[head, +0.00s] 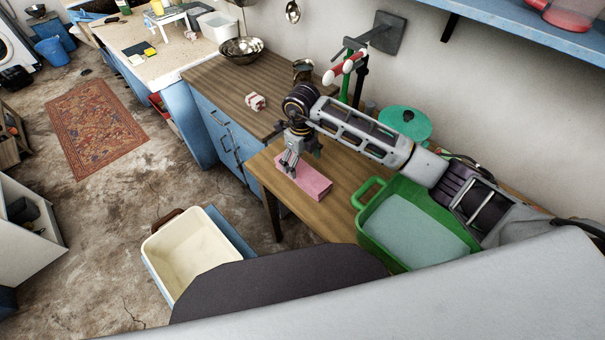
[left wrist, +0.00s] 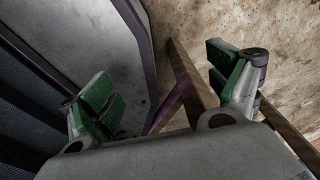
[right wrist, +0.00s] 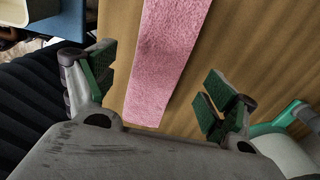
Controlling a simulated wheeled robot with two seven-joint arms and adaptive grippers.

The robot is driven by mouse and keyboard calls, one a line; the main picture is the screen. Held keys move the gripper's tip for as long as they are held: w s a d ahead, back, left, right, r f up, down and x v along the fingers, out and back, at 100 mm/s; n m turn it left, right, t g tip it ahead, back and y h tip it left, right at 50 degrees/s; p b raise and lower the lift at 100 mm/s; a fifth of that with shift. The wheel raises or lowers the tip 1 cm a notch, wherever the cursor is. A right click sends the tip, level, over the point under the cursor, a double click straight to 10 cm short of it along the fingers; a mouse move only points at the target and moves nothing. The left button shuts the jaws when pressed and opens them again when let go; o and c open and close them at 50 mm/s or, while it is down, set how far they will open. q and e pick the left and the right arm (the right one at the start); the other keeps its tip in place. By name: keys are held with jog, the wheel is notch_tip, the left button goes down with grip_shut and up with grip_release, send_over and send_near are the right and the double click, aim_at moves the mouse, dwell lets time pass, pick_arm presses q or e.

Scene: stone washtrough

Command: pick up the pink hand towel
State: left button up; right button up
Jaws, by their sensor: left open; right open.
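The pink hand towel (head: 309,185) lies folded in a long strip on the wooden table (head: 335,222). My right gripper (head: 290,165) is over the towel's left end in the head view. In the right wrist view the towel (right wrist: 168,60) runs between the spread fingers of my right gripper (right wrist: 155,95), which is open and holds nothing. Whether the fingers touch the towel cannot be told. My left gripper (left wrist: 165,90) shows in the left wrist view, open and empty, with bare floor and wooden legs beyond it. It is not visible in the head view.
A green basin (head: 368,218) stands on the table right of the towel, with a teal lidded pot (head: 405,122) behind. A brown counter (head: 215,82) with a metal bowl (head: 241,50) adjoins at left. A cream tub (head: 190,250) stands low in front. My right forearm passes above the table.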

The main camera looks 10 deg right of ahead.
aim_at(303, 170)
pick_arm(q)
jog(key=shift+s, duration=0.4)
pick_arm(e)
jog(key=shift+f, duration=0.15)
jog(key=shift+s+f+p, duration=0.2)
jog(key=shift+f+p, duration=0.1)
jog(key=shift+f, duration=0.55)
notch_tip(303, 170, down, 2)
jog(key=shift+s+d+f, duration=0.1)
jog(key=shift+f, duration=0.15)
pick_arm(q)
jog(key=shift+w+d+r, duration=0.1)
jog(key=shift+d+r, duration=0.15)
jog(key=shift+d, duration=0.2)
jog(key=shift+d+r, duration=0.2)
jog(key=shift+d, duration=0.25)
pick_arm(e)
jog(key=shift+f, duration=0.35)
pick_arm(q)
jog(key=shift+a, duration=0.1)
pick_arm(e)
jog(key=c, duration=0.9)
jog(key=shift+c, duration=1.3)
pick_arm(q)
jog(key=shift+a, duration=0.7)
pick_arm(e)
jog(key=shift+c, duration=0.2)
